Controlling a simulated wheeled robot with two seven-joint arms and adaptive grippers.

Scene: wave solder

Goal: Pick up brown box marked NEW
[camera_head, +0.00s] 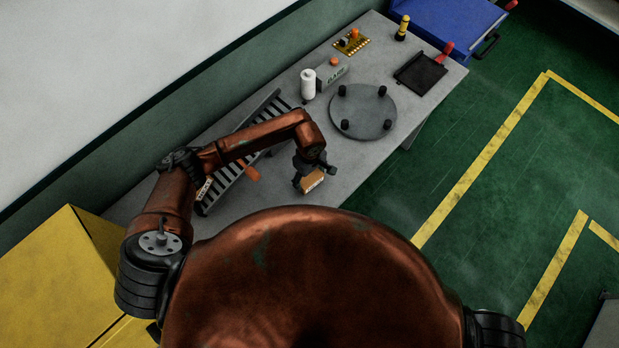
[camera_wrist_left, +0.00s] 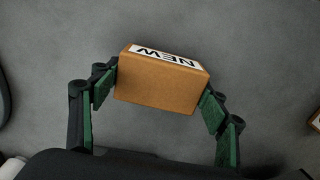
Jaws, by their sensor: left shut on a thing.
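The brown box marked NEW (camera_head: 313,180) is over the grey table, near its front edge, in the head view. In the left wrist view the box (camera_wrist_left: 158,82) sits between the two fingers, with its white NEW label on the far upper side. My left gripper (camera_head: 310,176) is shut on the box, one finger at each end. The fingers also show in the left wrist view (camera_wrist_left: 158,95). Whether the box touches the table or is lifted, I cannot tell. My right gripper is not in view.
A round grey plate with black posts (camera_head: 362,112) lies to the right of my left gripper. A white bottle (camera_head: 308,84), a grey-green box (camera_head: 331,76) and a black tray (camera_head: 420,74) stand farther back. A slatted rack (camera_head: 222,183) is on the left.

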